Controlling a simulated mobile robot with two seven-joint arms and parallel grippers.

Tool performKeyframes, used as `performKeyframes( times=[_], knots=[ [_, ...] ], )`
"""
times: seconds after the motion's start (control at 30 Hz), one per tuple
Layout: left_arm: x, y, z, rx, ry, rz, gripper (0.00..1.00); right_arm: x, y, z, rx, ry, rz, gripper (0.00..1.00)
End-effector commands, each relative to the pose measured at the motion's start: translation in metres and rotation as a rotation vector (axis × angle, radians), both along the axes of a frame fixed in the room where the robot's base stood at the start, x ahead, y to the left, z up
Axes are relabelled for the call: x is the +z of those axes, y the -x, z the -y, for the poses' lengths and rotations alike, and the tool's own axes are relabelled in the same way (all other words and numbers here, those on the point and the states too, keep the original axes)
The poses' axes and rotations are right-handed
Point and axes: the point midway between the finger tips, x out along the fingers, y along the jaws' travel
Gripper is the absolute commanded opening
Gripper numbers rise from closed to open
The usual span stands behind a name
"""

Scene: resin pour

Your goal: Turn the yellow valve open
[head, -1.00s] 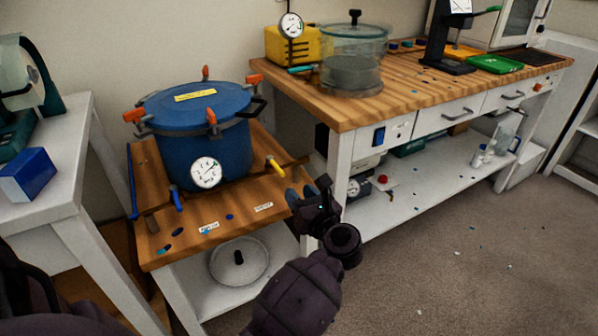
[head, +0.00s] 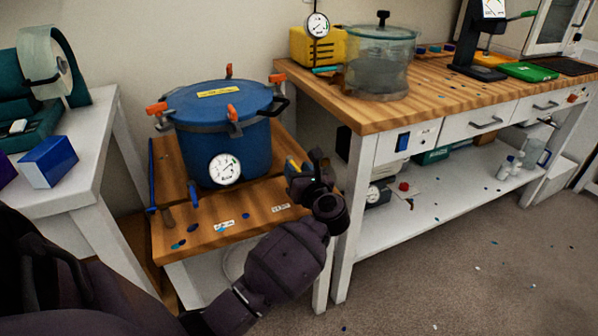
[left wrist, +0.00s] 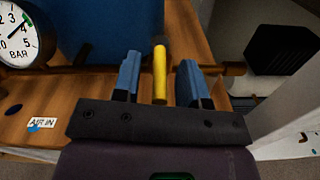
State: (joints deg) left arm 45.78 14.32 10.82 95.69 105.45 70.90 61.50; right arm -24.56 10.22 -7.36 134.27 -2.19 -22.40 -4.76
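The yellow valve (left wrist: 160,75) is a short yellow handle on the pipe by the blue pressure pot (head: 222,135). In the left wrist view the handle stands between the two blue fingers of my left gripper (left wrist: 160,70). The fingers are apart, with a gap on each side of the handle, and do not grip it. In the head view my left gripper (head: 303,168) is at the right of the pot and hides most of the valve. My right gripper is not in view.
A pressure gauge (head: 225,169) is on the pot's front. A blue handle (head: 194,190) is at the front left of the wooden cart top (head: 250,222). A workbench (head: 366,115) with a glass chamber (head: 380,65) stands close on the right.

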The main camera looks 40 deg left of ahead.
Motion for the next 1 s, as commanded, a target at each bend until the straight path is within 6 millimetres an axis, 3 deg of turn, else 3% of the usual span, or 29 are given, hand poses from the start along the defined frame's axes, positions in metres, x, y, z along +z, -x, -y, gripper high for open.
performKeyframes(
  times=[0.13,0.4,1.0],
  knots=[
    [0.0002,0.0,0.0002,0.0,0.0,0.0,0.38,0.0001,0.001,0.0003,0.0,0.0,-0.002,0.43],
    [0.0001,0.0001,0.0004,0.0,0.0,0.0,0.0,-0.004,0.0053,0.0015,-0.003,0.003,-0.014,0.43],
    [-0.0036,-0.006,0.004,0.101,0.003,-0.005,0.0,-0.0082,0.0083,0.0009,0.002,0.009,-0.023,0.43]
  ],
)
